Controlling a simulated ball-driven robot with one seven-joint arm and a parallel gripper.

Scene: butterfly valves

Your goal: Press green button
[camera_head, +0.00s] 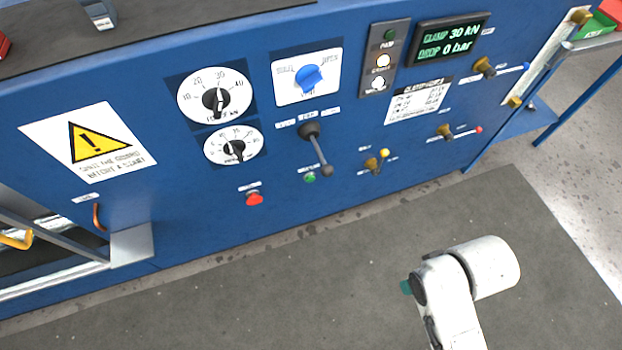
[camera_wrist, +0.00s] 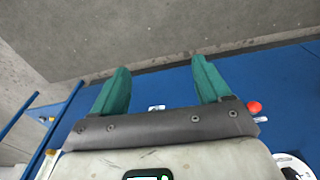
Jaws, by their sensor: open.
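The small round green button (camera_head: 310,177) is on the blue panel, below the black lever and right of the red button (camera_head: 254,198). My gripper shows in the head view only as a teal fingertip (camera_head: 405,287) beside my white wrist, over the grey floor mat and apart from the panel. In the wrist view my gripper (camera_wrist: 160,64) has its two teal fingers spread wide with nothing between them. The red button (camera_wrist: 254,107) shows right of the fingers there. I cannot make out the green button in the wrist view.
A black lever (camera_head: 315,146) with a ball end hangs just above the green button. Yellow-tipped (camera_head: 384,153) and red-tipped (camera_head: 479,129) valve handles stick out to its right. A metal frame (camera_head: 131,245) juts out at the left. The floor mat (camera_head: 300,285) before the panel is clear.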

